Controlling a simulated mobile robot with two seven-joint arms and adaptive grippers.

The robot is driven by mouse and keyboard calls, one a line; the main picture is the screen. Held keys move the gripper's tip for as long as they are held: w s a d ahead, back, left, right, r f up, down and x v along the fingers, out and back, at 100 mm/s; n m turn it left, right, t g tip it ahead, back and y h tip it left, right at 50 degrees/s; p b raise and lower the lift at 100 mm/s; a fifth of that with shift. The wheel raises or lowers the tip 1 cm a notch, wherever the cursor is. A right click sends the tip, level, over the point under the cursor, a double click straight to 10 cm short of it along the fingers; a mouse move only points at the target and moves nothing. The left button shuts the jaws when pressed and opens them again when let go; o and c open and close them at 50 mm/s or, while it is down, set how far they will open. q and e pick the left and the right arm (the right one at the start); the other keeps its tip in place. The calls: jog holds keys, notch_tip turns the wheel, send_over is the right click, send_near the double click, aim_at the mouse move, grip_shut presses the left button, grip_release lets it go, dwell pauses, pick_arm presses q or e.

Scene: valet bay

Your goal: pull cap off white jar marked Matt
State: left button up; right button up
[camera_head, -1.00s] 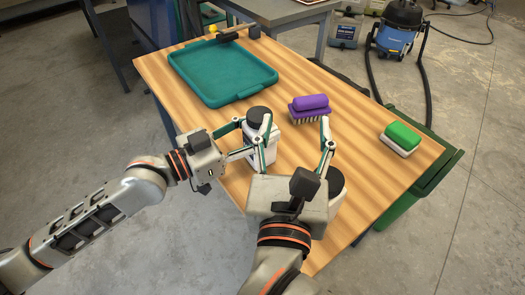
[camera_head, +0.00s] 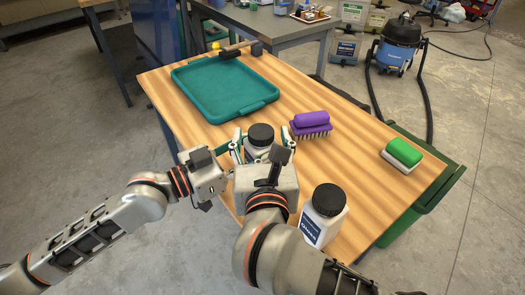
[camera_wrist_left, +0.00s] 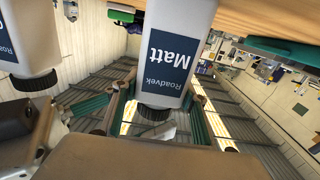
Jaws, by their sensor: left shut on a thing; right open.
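The white jar marked Matt (camera_wrist_left: 172,42) stands on the table with its black cap (camera_head: 261,134) on. Its blue label reads "Roadvek Matt" in the left wrist view, where the jar appears upside down. My left gripper (camera_wrist_left: 161,98) is shut on the jar, one finger on each side; in the head view its fingers are partly hidden. My right gripper (camera_head: 262,146) is open on the near side of the jar, its fingers reaching toward the cap's two sides. Its body hides the lower jar. I cannot tell whether it touches the cap.
A second white jar (camera_head: 322,217) with a black cap stands at the table's near right. A teal tray (camera_head: 190,95) lies at the back left. A purple brush (camera_head: 311,122) and a green brush (camera_head: 403,152) are to the right. Bare wood lies between them.

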jog(key=shift+w+f, duration=0.2)
jog(key=shift+w, duration=0.95)
jog(key=c, duration=1.4)
jog(key=shift+o, duration=0.2)
jog(key=shift+r, duration=0.2)
jog(key=shift+r, duration=0.8)
jog(key=shift+r, duration=0.15)
